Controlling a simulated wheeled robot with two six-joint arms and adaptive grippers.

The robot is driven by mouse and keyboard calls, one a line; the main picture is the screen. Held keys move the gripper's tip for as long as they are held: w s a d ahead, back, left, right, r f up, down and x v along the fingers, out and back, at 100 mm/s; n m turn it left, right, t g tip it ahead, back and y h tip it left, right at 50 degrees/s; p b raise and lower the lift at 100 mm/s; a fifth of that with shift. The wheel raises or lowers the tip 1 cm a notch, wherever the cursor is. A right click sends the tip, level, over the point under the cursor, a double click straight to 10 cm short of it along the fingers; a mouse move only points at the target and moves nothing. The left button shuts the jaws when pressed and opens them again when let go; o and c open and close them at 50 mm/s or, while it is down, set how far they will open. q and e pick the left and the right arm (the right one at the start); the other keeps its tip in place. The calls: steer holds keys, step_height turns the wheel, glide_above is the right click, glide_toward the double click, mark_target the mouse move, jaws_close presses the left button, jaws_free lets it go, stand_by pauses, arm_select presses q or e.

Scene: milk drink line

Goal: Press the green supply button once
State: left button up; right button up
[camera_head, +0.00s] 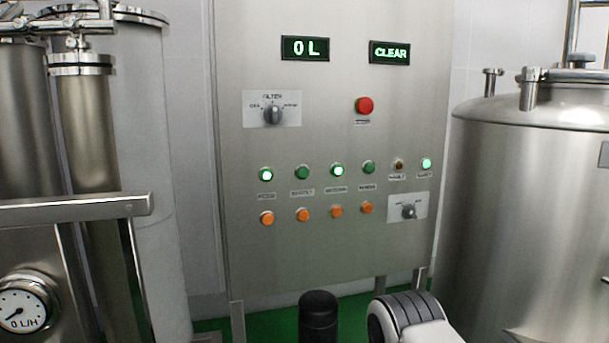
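The steel control panel (330,130) stands upright ahead. It carries a row of round green buttons or lamps: a lit one (266,174) at the left, a darker green one (302,172), a lit one (337,170) and another darker green one (369,167). A dark brown one (398,164) and a lit green one (426,163) stand further right. The small labels are too blurred to tell which is supply. Neither gripper shows. Only black and white parts, apparently of my arms, rise at the bottom edge, well below the buttons.
Several orange buttons (303,214) sit below the green row. A red button (364,105), a filter knob (273,114) and a lower knob (408,211) are also there. Displays read "0 L" (305,48) and "CLEAR" (390,53). A steel tank (530,210) flanks the right; pipework with a gauge (23,304), the left.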

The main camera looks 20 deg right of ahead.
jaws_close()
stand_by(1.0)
